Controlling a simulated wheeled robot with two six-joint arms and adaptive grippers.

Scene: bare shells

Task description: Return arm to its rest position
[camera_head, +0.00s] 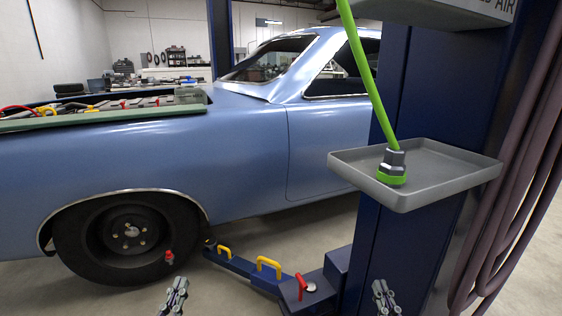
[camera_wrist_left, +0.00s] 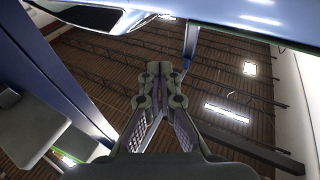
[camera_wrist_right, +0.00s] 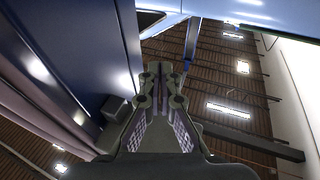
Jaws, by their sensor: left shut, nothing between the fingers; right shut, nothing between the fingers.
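My left gripper (camera_head: 174,297) shows at the bottom of the head view, in front of the floor just right of the car's wheel. It is shut and empty, and it points up in the left wrist view (camera_wrist_left: 160,72). My right gripper (camera_head: 382,296) shows at the bottom of the head view, in front of the blue lift post. It is shut and empty, and it also shows in the right wrist view (camera_wrist_right: 161,75). Both grippers look clear of everything around them. The rest of both arms is below the head view.
A blue car (camera_head: 240,150) with a dark wheel (camera_head: 128,236) stands at left. A low lift arm (camera_head: 240,264) lies between. Purple hoses (camera_head: 510,170) hang at right.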

